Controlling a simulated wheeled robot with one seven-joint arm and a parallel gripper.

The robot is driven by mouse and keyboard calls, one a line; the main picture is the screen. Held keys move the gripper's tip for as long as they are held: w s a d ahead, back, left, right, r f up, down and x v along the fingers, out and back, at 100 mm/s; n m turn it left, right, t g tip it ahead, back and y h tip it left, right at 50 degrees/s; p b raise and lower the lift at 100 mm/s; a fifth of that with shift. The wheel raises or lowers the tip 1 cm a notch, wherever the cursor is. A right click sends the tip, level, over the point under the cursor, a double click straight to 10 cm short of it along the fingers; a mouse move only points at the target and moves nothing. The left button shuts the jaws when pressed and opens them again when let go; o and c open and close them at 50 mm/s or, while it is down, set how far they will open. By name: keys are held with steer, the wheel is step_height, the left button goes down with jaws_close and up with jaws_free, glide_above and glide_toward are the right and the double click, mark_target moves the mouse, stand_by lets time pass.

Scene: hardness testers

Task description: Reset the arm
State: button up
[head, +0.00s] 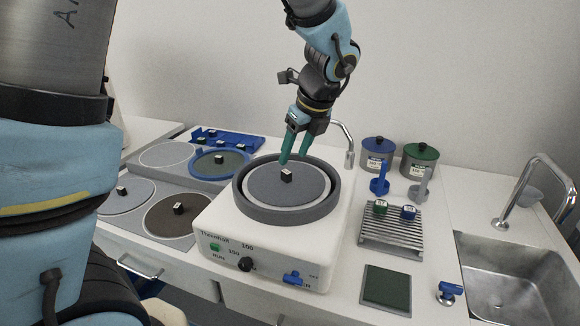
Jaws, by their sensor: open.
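My gripper (293,160) has teal fingers and points down over the round grey disc (265,186) of the white polishing machine (230,230). The fingers are open and hold nothing. A small black cube with a light top (287,175) sits on the disc, just below the fingertips. I cannot tell the exact height of the fingertips above it. My arm reaches down from the top middle of the view.
Several round plates, some with small cubes, lie at left, including a brown plate (170,226). A blue rack (225,139) stands behind. At right are a ridged rack (392,235), two lidded jars, a dark green pad (386,287), and a sink (505,275) with a tall faucet.

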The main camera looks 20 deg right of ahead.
steer(key=v, duration=0.4)
steer(key=w+a+f+n+g, duration=0.1)
steer(key=a+f+n, duration=0.1)
steer(key=a+n, duration=0.5)
steer(key=w+a+f+n, duration=0.1)
steer(key=a+f+n, duration=0.1)
steer(key=a+n, duration=0.5)
steer(key=w+a+f+n+g, duration=0.1)
steer(key=a+f+n, duration=0.1)
steer(key=a+n, duration=0.5)
steer(key=shift+a+f+n+g+h, duration=0.1)
steer(key=shift+a+n+g+h, duration=0.25)
steer(key=shift+a, duration=0.95)
steer(key=s+a+f+n, duration=0.2)
steer(key=a+n, duration=0.6)
steer(key=n, duration=0.2)
steer(key=shift+s+h, duration=0.3)
steer(key=shift+h, duration=0.05)
